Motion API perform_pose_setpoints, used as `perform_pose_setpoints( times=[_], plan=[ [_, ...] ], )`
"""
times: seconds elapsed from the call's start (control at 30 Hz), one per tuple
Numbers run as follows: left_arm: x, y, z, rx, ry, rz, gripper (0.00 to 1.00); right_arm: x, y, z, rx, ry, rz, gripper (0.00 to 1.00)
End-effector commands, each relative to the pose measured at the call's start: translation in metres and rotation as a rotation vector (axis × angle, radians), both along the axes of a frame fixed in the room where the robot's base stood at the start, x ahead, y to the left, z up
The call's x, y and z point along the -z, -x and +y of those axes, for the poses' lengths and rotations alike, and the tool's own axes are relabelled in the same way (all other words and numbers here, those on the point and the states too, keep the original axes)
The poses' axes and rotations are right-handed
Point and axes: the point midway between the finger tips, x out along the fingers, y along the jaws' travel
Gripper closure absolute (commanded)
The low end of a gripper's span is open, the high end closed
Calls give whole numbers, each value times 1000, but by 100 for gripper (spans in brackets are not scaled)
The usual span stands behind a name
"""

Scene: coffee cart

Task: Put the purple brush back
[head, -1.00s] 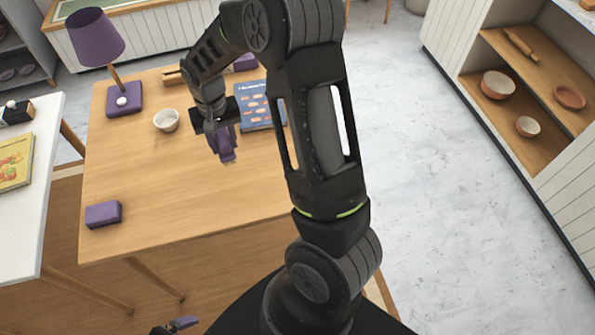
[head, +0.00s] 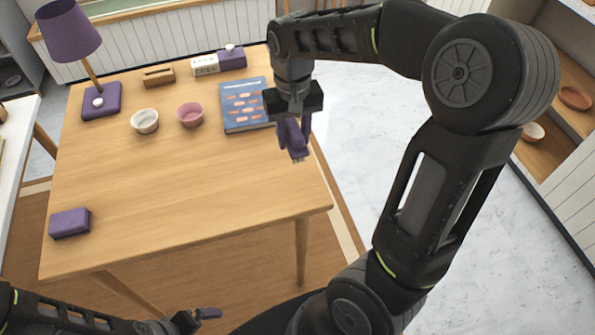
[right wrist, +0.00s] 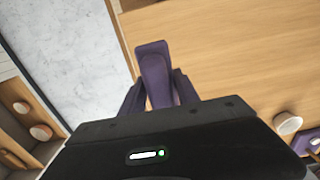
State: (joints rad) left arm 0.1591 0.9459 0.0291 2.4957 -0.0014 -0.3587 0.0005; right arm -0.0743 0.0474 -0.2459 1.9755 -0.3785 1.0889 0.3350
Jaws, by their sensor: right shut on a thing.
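My right gripper (head: 292,128) is shut on the purple brush (head: 297,150). The brush hangs from the fingers, with its pale bristle end pointing down, above the right edge of the wooden table (head: 180,190). In the right wrist view, the brush (right wrist: 155,75) lies between the two dark purple fingers. My left gripper (head: 205,315) shows only partly at the bottom of the head view. Its jaw gap cannot be made out.
On the table are a blue book (head: 245,105), a white bowl (head: 145,121), a pink bowl (head: 190,114), a slotted wooden block (head: 158,76), a white box (head: 205,64), a purple lamp (head: 67,30) and a purple block (head: 69,222).

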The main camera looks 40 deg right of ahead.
Motion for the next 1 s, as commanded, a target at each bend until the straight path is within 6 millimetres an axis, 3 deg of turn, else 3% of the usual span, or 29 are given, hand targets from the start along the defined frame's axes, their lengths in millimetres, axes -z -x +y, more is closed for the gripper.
perform_pose_setpoints(
  times=[0.17, 0.43, 0.83, 1.0],
  plan=[
    [1, 0, 0, 0, 0, 0, 0, 12, 0, 0, 1, 0, 3, 100],
    [3, 0, 0, 0, 0, 0, 0, 57, 0, 0, 1, 0, 3, 100],
    [3, 0, 0, 0, 0, 0, 0, 65, 0, 0, 1, 0, 1, 100],
    [4, 0, 0, 0, 0, 0, 0, 87, 1, 0, 2, -1, 5, 100]
  ],
)
